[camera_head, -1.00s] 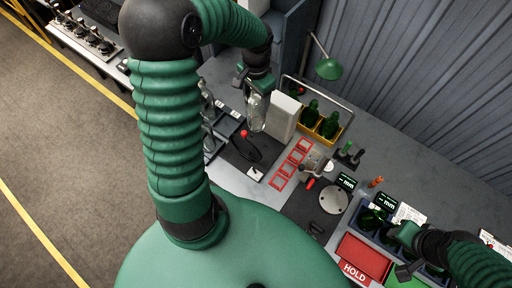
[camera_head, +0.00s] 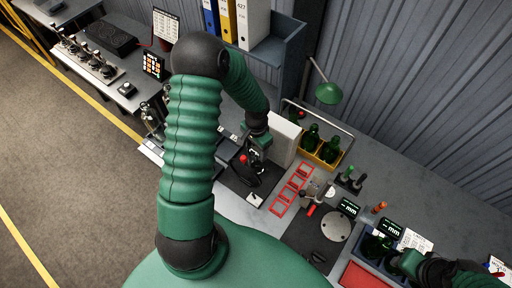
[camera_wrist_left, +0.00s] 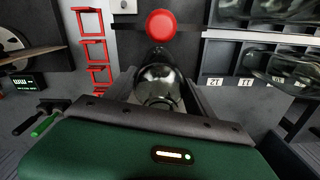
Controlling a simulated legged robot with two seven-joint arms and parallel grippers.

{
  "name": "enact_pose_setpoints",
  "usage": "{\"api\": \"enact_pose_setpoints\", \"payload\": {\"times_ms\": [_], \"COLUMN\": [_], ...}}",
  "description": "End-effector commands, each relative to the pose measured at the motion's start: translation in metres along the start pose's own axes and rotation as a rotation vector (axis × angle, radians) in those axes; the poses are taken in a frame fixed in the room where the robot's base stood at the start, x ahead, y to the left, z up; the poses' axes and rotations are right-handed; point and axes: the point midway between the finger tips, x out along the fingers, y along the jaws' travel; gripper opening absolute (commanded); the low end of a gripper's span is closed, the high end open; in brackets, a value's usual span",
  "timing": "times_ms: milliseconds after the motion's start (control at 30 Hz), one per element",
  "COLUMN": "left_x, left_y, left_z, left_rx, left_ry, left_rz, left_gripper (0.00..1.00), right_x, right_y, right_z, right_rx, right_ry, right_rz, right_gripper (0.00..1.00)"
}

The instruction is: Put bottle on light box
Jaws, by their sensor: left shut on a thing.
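My left gripper (camera_head: 256,150) is shut on a clear glass bottle, low over the dark mat in the head view. There the bottle is mostly hidden by the gripper. In the left wrist view the bottle (camera_wrist_left: 160,85) shows between the two fingers, its neck end toward a red round knob. I cannot tell whether the bottle touches the surface below. The white upright box (camera_head: 284,141), which looks like the light box, stands just right of the gripper. My right gripper (camera_head: 409,263) is at the lower right by the green bottles; its jaws are unclear.
A yellow crate (camera_head: 340,157) with green bottles stands right of the white box. Red square frames (camera_head: 290,190) lie in front. A red knob (camera_head: 243,158) is beside the left gripper. More clear bottles (camera_head: 152,120) stand left of my arm. A green lamp (camera_head: 328,93) stands behind.

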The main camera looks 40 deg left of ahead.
Motion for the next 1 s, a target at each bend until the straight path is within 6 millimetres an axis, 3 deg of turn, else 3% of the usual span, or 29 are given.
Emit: {"api": "enact_pose_setpoints", "payload": {"times_ms": [167,200,333,733,1000], "left_x": [0.001,0.001,0.001,-0.007,-0.070], "left_y": [0.000,0.000,0.000,-0.001,-0.002], "left_z": [0.000,0.001,0.000,-0.001,-0.001], "left_rx": [-0.001,-0.001,-0.001,-0.003,-0.004], "left_ry": [0.001,0.000,0.000,0.003,0.006], "left_rz": [-0.001,0.000,0.000,-0.001,-0.005], "left_gripper": [0.00,0.66,0.83,0.85,0.85], "right_x": [0.001,0.002,0.001,0.002,0.012], "right_y": [0.000,0.000,0.000,0.000,0.000], "right_z": [0.000,0.001,0.000,0.001,0.003], "right_rx": [0.000,0.000,0.000,0.000,0.000], "right_ry": [0.000,0.000,0.000,0.000,0.000], "right_rz": [0.000,0.000,0.000,0.000,0.000], "right_gripper": [0.36,0.36,0.36,0.36,0.36]}}
